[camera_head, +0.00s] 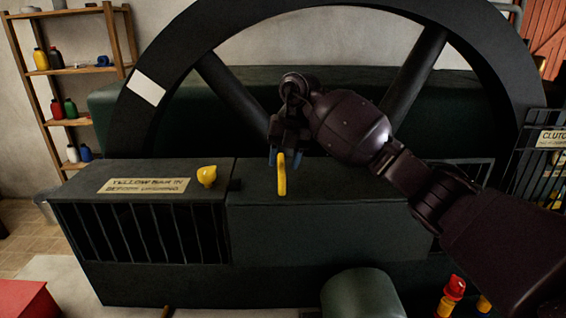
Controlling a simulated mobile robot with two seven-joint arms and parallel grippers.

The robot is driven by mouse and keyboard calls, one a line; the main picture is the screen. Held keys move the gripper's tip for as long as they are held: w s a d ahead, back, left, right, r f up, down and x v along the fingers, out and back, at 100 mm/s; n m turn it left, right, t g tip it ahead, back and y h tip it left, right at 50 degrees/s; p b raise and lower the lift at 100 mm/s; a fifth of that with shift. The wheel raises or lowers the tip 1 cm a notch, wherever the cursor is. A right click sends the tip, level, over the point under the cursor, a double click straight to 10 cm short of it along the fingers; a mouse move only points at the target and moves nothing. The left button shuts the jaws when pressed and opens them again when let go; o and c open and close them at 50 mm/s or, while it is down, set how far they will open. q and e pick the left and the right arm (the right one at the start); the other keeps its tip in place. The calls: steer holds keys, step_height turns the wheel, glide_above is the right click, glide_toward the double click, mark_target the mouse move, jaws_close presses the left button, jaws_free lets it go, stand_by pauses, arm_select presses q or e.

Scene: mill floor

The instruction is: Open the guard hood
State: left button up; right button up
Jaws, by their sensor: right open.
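The guard hood appears to be the dark green box section (330,225) in front of the big black wheel; its lid lies flat and looks shut. A yellow hooked handle (282,180) stands at the hood's upper front edge. My right gripper (277,157) is open, with blue fingertips right at the top of the yellow handle. I cannot tell whether the fingers touch it. A yellow knob (207,176) sits on the left section, beside a label (145,185) about a yellow bar being in before opening. My left gripper is out of view.
A barred grille (140,235) fronts the left section. A rounded green housing (362,295) and a red-topped yellow object (453,288) stand in front. Shelves (75,70) with bottles are at left.

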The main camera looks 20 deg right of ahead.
steer(key=shift+w+a+f, duration=0.1)
steer(key=shift+a+f, duration=0.05)
steer(key=shift+f, duration=0.7)
jaws_close()
